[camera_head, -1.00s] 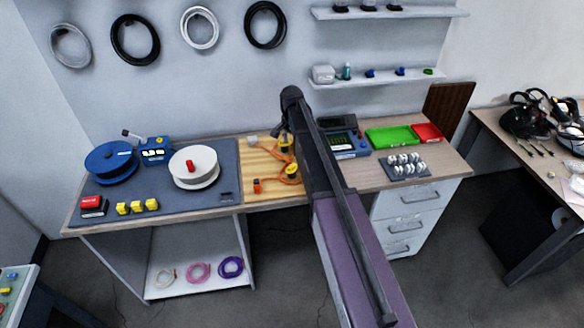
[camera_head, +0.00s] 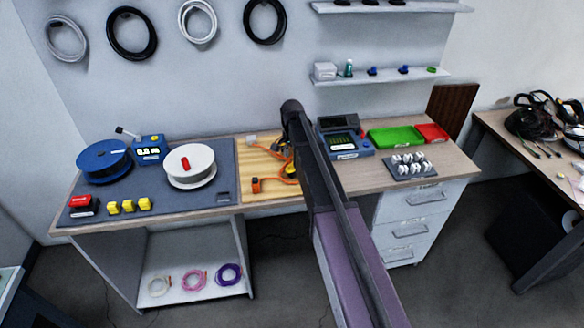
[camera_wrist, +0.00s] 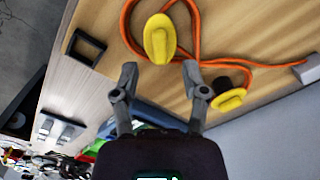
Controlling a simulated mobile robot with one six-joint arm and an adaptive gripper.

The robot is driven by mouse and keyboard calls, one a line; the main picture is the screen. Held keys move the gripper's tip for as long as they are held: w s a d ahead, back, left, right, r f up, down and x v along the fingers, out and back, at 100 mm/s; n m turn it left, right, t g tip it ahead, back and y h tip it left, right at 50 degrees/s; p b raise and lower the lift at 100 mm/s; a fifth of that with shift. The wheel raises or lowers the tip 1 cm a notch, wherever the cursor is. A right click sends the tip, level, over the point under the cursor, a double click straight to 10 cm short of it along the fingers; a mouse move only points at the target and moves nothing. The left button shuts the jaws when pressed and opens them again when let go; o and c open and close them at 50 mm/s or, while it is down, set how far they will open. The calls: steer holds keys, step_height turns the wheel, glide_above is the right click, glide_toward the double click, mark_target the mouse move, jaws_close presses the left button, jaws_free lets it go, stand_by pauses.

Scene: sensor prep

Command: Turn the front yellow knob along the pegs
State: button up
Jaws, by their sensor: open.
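The front yellow knob (camera_wrist: 159,38) stands on the light wood board (camera_wrist: 265,98), with an orange cable looping around it, in the wrist view. In the head view only part of this knob (camera_head: 289,170) shows beside my arm. A second yellow knob (camera_wrist: 230,98) with a dark part beside it sits nearer the wall. My gripper (camera_wrist: 160,72) is open and empty. Its fingertips are apart, just short of the front knob in the picture, one to each side of its line. I cannot make out the pegs clearly.
An orange connector (camera_head: 256,185) lies at the board's front and a white block (camera_head: 252,139) at its back. A dark square frame (camera_wrist: 85,47) is on the table. White spool (camera_head: 190,165) stands left; blue-grey device (camera_head: 343,138) and green tray (camera_head: 396,136) stand right.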

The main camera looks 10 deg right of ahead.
mark_target(292, 164)
steer(key=shift+f+b, duration=1.5)
steer(key=shift+f, duration=0.35)
jaws_close()
